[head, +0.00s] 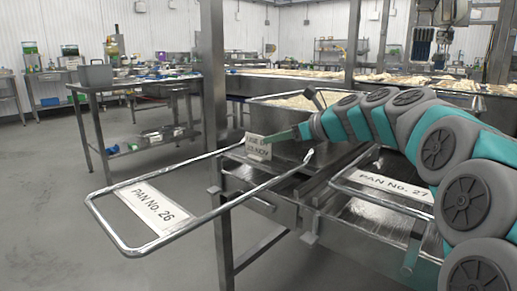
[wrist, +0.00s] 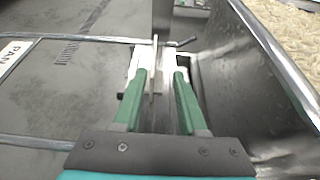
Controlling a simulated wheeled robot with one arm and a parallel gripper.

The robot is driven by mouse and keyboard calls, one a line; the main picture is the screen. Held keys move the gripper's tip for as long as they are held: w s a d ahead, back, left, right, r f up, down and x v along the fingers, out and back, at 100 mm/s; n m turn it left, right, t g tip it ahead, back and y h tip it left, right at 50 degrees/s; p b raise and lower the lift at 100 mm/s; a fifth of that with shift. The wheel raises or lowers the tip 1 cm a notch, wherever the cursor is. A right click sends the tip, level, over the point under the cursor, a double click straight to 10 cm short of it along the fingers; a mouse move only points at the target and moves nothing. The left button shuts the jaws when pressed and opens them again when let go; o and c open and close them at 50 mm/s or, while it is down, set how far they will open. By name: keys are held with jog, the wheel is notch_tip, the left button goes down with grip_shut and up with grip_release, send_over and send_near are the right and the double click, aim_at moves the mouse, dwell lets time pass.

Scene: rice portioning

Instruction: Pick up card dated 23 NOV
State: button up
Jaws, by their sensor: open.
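A small white card (head: 257,149) stands upright at the back end of the left pan frame in the head view. Its print is partly legible and seems to read 23 NOV. In the wrist view, a thin pale upright edge, apparently the card (wrist: 154,72), shows between the green fingers. My gripper (head: 275,137) reaches in from the right, its tip at the card's upper right. In the wrist view my gripper (wrist: 160,78) is open, a finger on each side of that edge, with a visible gap to the right finger. The fingertips partly hide what lies below.
A wire frame labelled PAN No. 26 (head: 150,207) juts out at front left. A second label, PAN No. 27 (head: 396,187), lies to the right under my arm. A steel post (head: 214,90) stands just left of the card. A rice-filled tray (head: 290,100) is behind.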

aim_at(258, 156)
jog(key=x, duration=0.2)
jog(key=b+x, duration=0.1)
jog(key=x, duration=0.1)
jog(key=s+x, duration=0.1)
jog(key=x, duration=0.2)
jog(key=shift+a+f, duration=0.15)
jog(key=shift+f, duration=0.2)
grip_shut()
